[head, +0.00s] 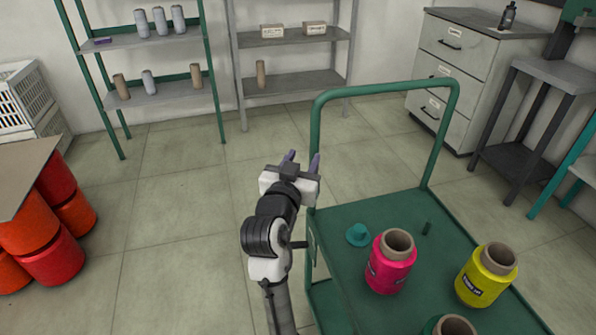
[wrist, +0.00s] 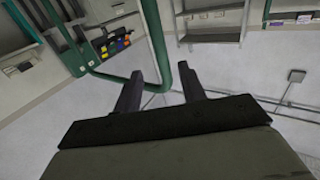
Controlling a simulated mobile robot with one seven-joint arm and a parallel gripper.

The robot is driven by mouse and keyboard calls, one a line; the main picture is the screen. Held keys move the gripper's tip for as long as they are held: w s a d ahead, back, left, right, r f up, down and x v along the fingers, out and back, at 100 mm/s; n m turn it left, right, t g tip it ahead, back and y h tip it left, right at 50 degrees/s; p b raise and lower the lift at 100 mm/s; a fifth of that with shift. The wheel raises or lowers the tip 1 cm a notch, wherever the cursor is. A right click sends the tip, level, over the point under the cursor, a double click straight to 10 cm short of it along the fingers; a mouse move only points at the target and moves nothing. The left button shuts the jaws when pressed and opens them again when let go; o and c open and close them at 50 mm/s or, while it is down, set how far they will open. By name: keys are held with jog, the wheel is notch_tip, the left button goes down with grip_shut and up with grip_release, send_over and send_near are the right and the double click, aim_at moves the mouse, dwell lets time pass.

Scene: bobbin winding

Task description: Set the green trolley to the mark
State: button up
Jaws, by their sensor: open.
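The green trolley (head: 345,215) stands at right in the head view, its flat deck below a tall tubular handle (head: 385,90). A pink bobbin (head: 390,268), a yellow bobbin (head: 484,278) and a partly cut-off bobbin (head: 452,326) stand on the deck. My gripper (head: 302,160) is open and empty beside the handle's left post. In the wrist view, a bent green tube (wrist: 154,40) shows between the fingers of my gripper (wrist: 163,74); I cannot tell whether it lies inside the jaws or beyond them. No floor mark is discernible in either view.
Two shelf racks, one green-framed (head: 165,98) and one grey (head: 290,85), stand by the back wall. A drawer cabinet (head: 455,75) and a grey stand (head: 525,130) are at right. Floor left of my arm is clear.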

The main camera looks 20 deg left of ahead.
jog(key=shift+s, duration=1.55)
